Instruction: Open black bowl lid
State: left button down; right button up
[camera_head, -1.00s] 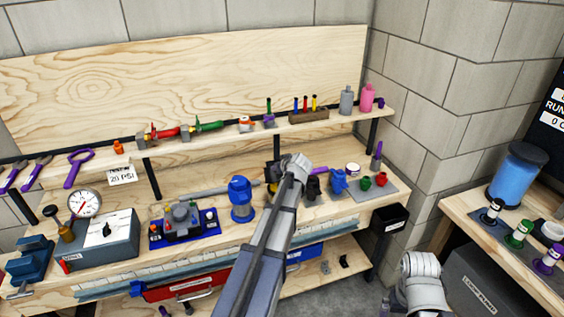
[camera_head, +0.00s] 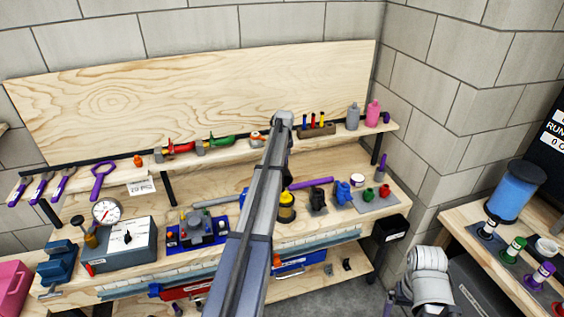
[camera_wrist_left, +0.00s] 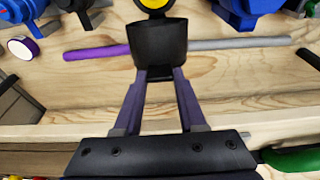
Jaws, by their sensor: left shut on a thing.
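In the left wrist view, my left gripper (camera_wrist_left: 160,75) is shut on a black, cup-shaped bowl lid (camera_wrist_left: 160,45). A yellow part (camera_wrist_left: 153,4) shows just beyond the lid at the top edge of that view. In the head view, a yellow filter (camera_head: 287,198) stands upright in a dark base on the bench, right of my left arm. My left wrist is up at shelf height, above and behind the yellow filter in the picture.
Dark and blue filter units (camera_head: 343,191) stand right of the yellow filter. A purple-handled tool (camera_head: 310,183) lies behind them. The upper shelf (camera_head: 230,160) carries pliers, markers and bottles. A grey gauge box (camera_head: 124,245) stands at left. A side table (camera_head: 480,213) is at right.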

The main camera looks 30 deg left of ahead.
pick_arm(q)
jog(key=shift+w+a, duration=0.5)
jog(key=shift+a, duration=0.1)
jog(key=shift+c, duration=2.4)
grip_release()
jog(key=shift+f, duration=0.1)
jog(key=p+v, duration=0.7)
jog(key=v, duration=0.1)
jog(key=shift+p, duration=0.3)
jog(key=shift+f, duration=0.1)
